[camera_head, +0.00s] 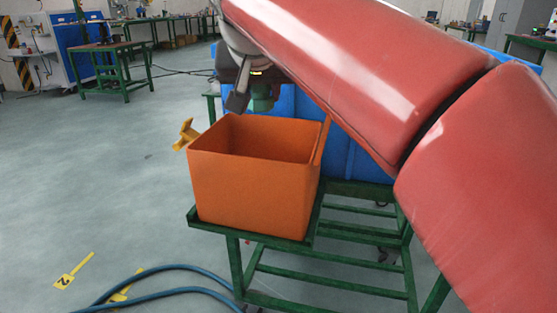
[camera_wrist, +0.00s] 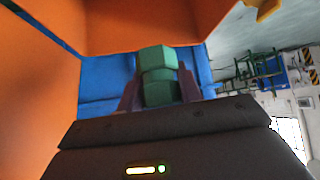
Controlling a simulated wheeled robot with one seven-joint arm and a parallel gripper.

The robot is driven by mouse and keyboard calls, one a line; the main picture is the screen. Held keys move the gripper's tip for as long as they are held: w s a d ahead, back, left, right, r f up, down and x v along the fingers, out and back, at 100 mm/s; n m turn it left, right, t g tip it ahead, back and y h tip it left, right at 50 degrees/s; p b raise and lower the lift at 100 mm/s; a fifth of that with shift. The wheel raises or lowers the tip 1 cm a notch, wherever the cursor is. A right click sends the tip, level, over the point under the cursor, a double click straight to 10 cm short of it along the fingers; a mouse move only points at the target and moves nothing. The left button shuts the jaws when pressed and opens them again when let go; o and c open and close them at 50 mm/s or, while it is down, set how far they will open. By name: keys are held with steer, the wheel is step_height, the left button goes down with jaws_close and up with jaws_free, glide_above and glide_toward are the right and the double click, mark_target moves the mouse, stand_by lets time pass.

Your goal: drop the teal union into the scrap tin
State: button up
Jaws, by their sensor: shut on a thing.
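An orange, open-topped box (camera_head: 250,190), which I take to be the scrap tin, stands on a green metal stand; its orange walls (camera_wrist: 130,20) also show in the wrist view. My gripper (camera_head: 252,98) is over the far rim of the box, pointing down. It is shut on the teal union (camera_head: 262,98). In the wrist view the union (camera_wrist: 158,62) sits between the two fingers (camera_wrist: 158,92) and looks stepped. I cannot tell how high it is above the rim. The bottom of the box is hidden in the head view.
The green stand (camera_head: 330,250) has open rails to the right. Blue bins (camera_head: 345,150) stand just behind the box. A yellow part (camera_head: 186,134) shows at the box's left. A blue hose (camera_head: 165,270) and yellow markers (camera_head: 73,271) lie on the floor. The floor at left is mostly clear.

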mark_target(260, 111)
step_height(260, 111, down, 6)
steer(key=b, duration=0.5)
steer(key=shift+r, duration=0.15)
steer(key=o, duration=1.1)
steer(key=p+v, duration=0.2)
steer(key=v, duration=0.6)
steer(key=shift+w, duration=0.1)
steer(key=shift+a, duration=0.1)
